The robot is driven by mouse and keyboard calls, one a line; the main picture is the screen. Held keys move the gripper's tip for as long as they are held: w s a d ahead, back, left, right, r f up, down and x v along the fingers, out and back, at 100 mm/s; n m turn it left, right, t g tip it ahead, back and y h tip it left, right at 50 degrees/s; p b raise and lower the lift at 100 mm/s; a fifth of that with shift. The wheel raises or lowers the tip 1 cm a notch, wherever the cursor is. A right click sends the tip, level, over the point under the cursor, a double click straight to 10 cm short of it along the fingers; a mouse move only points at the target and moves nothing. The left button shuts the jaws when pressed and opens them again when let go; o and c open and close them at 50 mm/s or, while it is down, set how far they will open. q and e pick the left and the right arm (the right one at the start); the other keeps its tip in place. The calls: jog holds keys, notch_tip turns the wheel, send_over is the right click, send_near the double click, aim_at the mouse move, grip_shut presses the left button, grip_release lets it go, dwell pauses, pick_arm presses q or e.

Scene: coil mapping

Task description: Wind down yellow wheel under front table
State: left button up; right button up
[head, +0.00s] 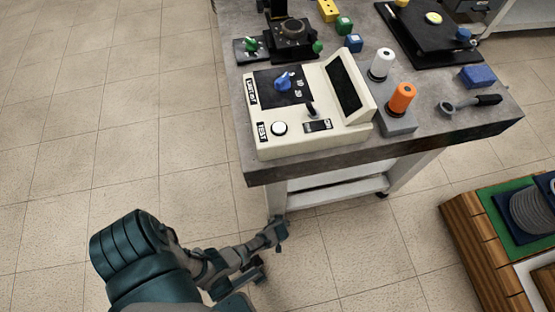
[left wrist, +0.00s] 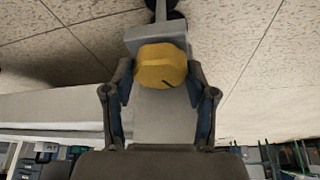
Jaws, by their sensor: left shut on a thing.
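The yellow wheel (left wrist: 160,67) is in the left wrist view, below a grey caster-like foot piece in the picture's upper middle. A small dark mark shows on its face. My left gripper (left wrist: 160,85) has a finger on each side of the wheel and is shut on it. In the head view my left gripper (head: 268,250) is low, beside the near left leg of the front table (head: 350,158). The wheel cannot be made out in the head view. My right gripper is in neither view.
A wooden-edged platform (head: 480,245) stands at the right. The tiled floor on the left is clear.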

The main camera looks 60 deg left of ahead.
pick_arm(q)
jog(key=shift+m, duration=0.3)
jog(key=shift+w, duration=0.1)
jog(key=o, duration=1.2)
jog(key=shift+c, duration=0.2)
jog(key=shift+r, duration=0.1)
jog(key=v, duration=1.1)
jog(key=shift+s+r, duration=0.3)
